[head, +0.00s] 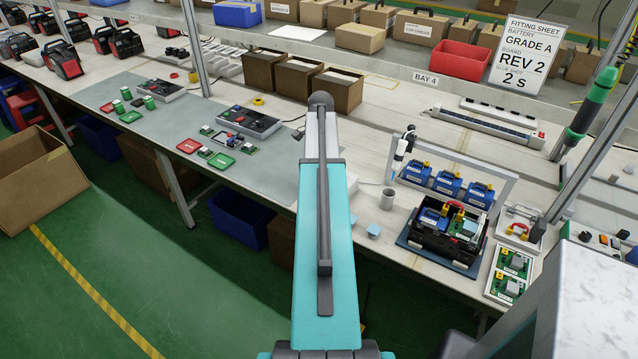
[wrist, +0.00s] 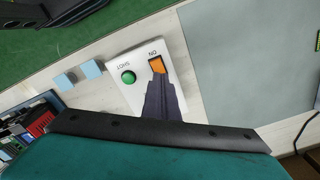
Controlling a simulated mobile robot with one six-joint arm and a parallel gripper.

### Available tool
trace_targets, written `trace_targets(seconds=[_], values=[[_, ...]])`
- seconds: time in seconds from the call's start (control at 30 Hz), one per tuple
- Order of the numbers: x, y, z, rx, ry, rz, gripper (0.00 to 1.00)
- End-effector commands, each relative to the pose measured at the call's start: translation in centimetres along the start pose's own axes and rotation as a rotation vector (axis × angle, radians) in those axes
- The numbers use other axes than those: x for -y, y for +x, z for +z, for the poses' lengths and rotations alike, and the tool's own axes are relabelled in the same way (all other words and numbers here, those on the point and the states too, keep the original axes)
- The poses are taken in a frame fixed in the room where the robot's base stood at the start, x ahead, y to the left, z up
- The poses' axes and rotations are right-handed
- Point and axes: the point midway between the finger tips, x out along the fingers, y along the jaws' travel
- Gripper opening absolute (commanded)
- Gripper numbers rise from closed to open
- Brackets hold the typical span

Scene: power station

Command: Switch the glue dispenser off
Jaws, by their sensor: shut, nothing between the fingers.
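In the wrist view a white control panel (wrist: 129,53) carries a green round button (wrist: 128,76) marked SHOT and an orange rocker switch (wrist: 156,64) marked ON, both labels upside down. The switch looks bright orange. My gripper (wrist: 156,80) is shut and empty, its dark fingertips over the near edge of the switch. I cannot tell whether they touch it. The near part of the panel is hidden behind the fingers. In the head view my teal arm hides the panel and the gripper.
Two light blue blocks (wrist: 78,74) lie beside the panel; one block (head: 374,230) shows in the head view. A grey cup (head: 387,198), a white nozzle stand (head: 398,155) and a black crate of parts (head: 420,235) stand to the right. A grey-green mat (wrist: 230,50) lies right of the panel.

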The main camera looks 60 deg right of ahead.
Motion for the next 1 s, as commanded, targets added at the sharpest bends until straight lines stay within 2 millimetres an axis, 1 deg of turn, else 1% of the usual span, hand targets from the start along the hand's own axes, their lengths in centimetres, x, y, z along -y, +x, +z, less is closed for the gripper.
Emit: trace_targets(seconds=[0.03, 0.7, 0.83, 1.0], values=[[0.0, -0.5, 0.0, 0.000, 0.000, 0.000, 0.00], [0.0, -4.0, 0.0, -0.001, 0.000, -0.001, 0.00], [0.0, -4.4, 0.0, 0.000, 0.000, -0.001, 0.00], [0.0, -4.4, 0.0, 0.000, 0.000, 0.000, 0.00]])
